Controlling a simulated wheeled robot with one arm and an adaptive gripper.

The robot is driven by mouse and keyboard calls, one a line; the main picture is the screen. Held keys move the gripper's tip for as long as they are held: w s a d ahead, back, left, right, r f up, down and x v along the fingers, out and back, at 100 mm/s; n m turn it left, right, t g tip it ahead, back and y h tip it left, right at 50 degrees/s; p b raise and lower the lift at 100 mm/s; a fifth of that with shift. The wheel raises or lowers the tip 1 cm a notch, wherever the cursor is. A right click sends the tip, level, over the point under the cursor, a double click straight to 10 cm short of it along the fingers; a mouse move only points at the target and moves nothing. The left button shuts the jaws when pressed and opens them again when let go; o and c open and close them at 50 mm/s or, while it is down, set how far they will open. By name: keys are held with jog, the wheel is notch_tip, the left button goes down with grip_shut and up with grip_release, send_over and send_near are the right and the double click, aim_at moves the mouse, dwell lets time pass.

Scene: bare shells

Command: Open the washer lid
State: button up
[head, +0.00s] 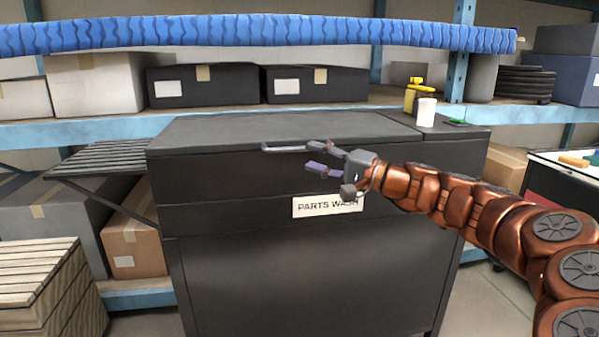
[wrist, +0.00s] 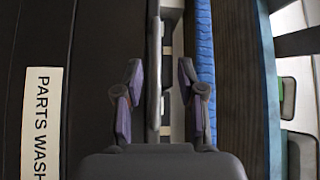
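The parts washer (head: 310,260) is a dark grey cabinet with a "PARTS WASH" label on its front. Its lid (head: 270,128) lies flat and shut on top. A light metal handle (head: 285,148) runs along the lid's front edge. My gripper (head: 322,158) is open and empty in front of the washer, at the right end of the handle. In the head view its upper finger overlaps that end; I cannot tell if they touch. In the wrist view the open fingers (wrist: 163,100) stand either side of a thin grey bar at the lid edge, apart from it.
A white cup (head: 426,112) and a yellow bottle (head: 411,95) stand right of the lid. Shelves with boxes (head: 205,86) stand behind. A slatted rack (head: 105,160) is at the left.

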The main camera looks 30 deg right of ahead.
aim_at(302, 150)
jog(key=shift+m+t+h, duration=0.4)
jog(key=shift+m, duration=0.1)
jog(key=shift+w+a+r+b, duration=0.1)
jog(key=shift+w+b, duration=0.35)
jog(key=shift+w, duration=1.25)
jog(key=shift+w+a+r+b, duration=0.1)
jog(key=shift+w+b, duration=0.35)
jog(key=shift+w, duration=1.25)
grip_shut()
